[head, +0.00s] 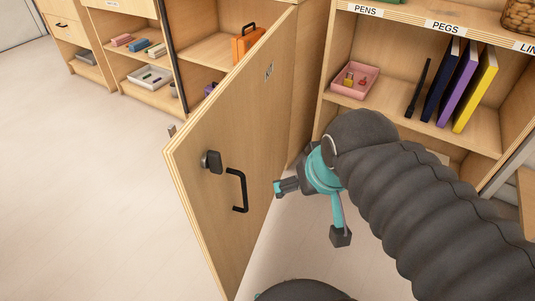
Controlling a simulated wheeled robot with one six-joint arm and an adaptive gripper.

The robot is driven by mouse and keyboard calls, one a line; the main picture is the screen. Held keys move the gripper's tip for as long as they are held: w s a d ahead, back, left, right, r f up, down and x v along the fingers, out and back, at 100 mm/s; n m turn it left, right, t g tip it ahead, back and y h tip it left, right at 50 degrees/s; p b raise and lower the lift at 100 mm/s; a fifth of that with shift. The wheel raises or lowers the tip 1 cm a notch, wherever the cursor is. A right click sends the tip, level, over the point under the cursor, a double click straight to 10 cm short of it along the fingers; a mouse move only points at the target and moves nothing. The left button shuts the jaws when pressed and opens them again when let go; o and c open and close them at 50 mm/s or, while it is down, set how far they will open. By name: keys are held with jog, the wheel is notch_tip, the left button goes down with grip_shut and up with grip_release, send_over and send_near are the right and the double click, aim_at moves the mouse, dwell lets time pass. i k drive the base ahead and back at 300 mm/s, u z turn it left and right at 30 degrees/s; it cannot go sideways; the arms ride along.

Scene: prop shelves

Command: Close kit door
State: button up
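The kit door (222,160) is a light plywood panel standing wide open, jutting from its cabinet toward me. It has a black bar handle (238,190), a dark latch knob (211,161) and a small label that seems to read KIT. Part of the open cabinet (212,48) shows behind the door, with an orange case (247,43) on a shelf. My gripper (308,213) is right of the handle, in front of the door's face. Its teal fingers are spread wide with nothing between them. I cannot tell whether one fingertip touches the door.
Right of the door, a shelf unit (408,108) holds a pink tray (355,80) and several upright binders (474,92). More shelves with small items and a grey tray (150,78) stand at the back left. The floor (90,200) left of the door is clear.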

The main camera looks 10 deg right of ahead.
aim_at(246, 119)
jog(key=u, duration=2.15)
jog(key=k, duration=0.95)
jog(key=z, duration=1.7)
